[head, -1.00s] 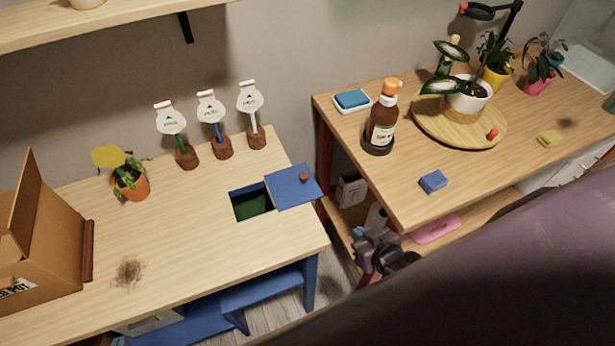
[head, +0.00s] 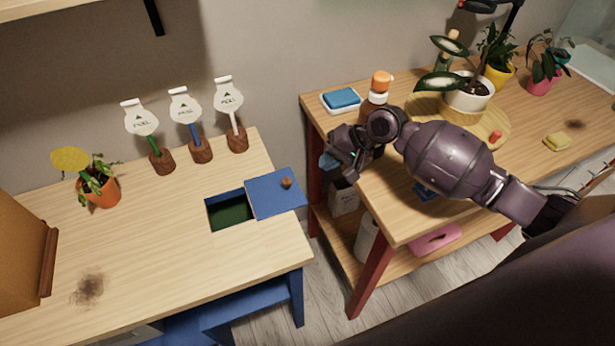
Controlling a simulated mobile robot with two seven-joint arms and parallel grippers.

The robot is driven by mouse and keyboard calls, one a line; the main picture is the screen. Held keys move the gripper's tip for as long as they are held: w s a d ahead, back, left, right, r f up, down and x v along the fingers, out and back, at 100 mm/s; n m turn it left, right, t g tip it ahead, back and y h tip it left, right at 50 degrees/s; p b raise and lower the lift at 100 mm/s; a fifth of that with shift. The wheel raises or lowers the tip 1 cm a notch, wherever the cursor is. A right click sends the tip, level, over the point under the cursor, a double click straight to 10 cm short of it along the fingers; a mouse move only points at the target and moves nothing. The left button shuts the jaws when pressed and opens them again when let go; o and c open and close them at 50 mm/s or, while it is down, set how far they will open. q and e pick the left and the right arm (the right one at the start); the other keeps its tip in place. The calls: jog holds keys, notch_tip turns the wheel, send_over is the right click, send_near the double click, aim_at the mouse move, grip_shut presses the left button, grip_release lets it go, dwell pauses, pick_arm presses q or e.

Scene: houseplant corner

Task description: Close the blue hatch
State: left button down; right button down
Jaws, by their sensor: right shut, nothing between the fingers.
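The blue hatch (head: 266,203) is a flat sliding panel with a brown knob (head: 287,183) on the left table. It lies to the right of a dark green opening (head: 230,212), which is largely uncovered. The panel's right end reaches the table's right edge. My right gripper (head: 330,161) is shut and empty, to the upper right of the hatch and apart from it, above the left end of the right table. My left gripper is not in view.
Three label stands (head: 201,149) and a potted yellow plant (head: 102,190) stand behind the opening. A cardboard box (head: 22,250) is at the far left. A gap separates the tables.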

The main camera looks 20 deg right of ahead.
aim_at(291, 182)
jog(key=b+x, duration=0.1)
jog(key=x, duration=0.8)
jog(key=shift+w+a+f, duration=0.2)
jog(key=shift+a, duration=0.05)
jog(key=shift+a+r, duration=0.1)
jog(key=shift+a, duration=0.25)
jog(key=a+p, duration=0.4)
jog(key=a, duration=0.7)
jog(key=shift+s+a, duration=0.2)
jog(key=shift+a, duration=0.05)
jog(key=shift+s+a, duration=0.1)
jog(key=shift+a, duration=0.4)
